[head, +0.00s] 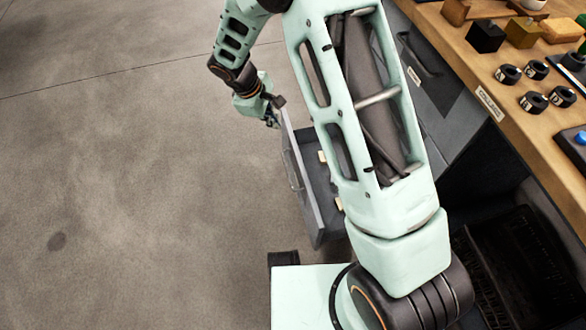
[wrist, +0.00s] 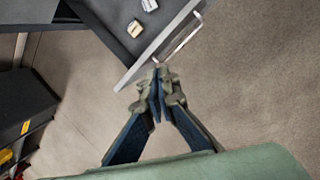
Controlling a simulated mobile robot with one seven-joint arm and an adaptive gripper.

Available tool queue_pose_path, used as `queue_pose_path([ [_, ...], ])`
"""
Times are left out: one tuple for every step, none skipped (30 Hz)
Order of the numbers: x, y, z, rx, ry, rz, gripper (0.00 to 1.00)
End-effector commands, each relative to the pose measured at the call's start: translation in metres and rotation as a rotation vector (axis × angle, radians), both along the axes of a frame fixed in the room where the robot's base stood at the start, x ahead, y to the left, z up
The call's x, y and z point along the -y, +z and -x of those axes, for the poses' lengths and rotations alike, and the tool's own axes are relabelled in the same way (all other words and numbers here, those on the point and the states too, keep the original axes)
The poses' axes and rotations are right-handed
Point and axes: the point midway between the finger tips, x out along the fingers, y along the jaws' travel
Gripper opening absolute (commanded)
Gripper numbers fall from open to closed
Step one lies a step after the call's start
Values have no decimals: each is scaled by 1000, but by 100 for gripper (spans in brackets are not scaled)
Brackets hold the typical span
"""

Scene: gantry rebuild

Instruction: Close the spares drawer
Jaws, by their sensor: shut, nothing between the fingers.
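The spares drawer is pulled out from the bench, and its grey front panel (head: 302,185) faces the open floor on the left in the head view. My arm hides part of it. In the wrist view the drawer front (wrist: 152,52) runs diagonally, with a thin bar handle (wrist: 180,42) on its outer side. Small pale blocks (wrist: 134,28) lie inside. My gripper (wrist: 158,75) is shut and empty, its tips close to the front panel's edge near the handle. I cannot tell whether they touch. In the head view my gripper (head: 271,118) is at the panel's far end.
The wooden bench top (head: 480,60) carries several black rings (head: 508,74) and blocks (head: 486,36). Another grey drawer (head: 425,75) under it is closed. A dark shelf space (head: 510,265) lies below at right. The concrete floor (head: 130,170) on the left is clear.

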Motion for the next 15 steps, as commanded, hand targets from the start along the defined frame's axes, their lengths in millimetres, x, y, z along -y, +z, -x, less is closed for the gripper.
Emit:
queue_pose_path([
  [2, -42, 15, -65, 84, 42, 0],
  [2, -57, 22, -97, 135, 63, 0],
  [3, -75, 31, -137, 198, 88, 0],
  [3, -88, 37, -164, 244, 103, 0],
  [3, -99, 43, -190, 286, 117, 0],
  [3, -111, 50, -218, 334, 132, 0],
  [3, -119, 54, -236, 366, 142, 0],
  [3, -126, 58, -253, 395, 148, 0],
  [3, -133, 62, -270, 426, 156, 0],
  [2, -137, 65, -280, 446, 160, 0],
  [2, -140, 67, -289, 461, 164, 0],
  [3, -144, 68, -296, 476, 168, 0],
  [3, -146, 69, -300, 483, 170, 0],
  [3, -147, 70, -303, 487, 171, 0],
  [4, -150, 70, -305, 491, 171, 0],
])
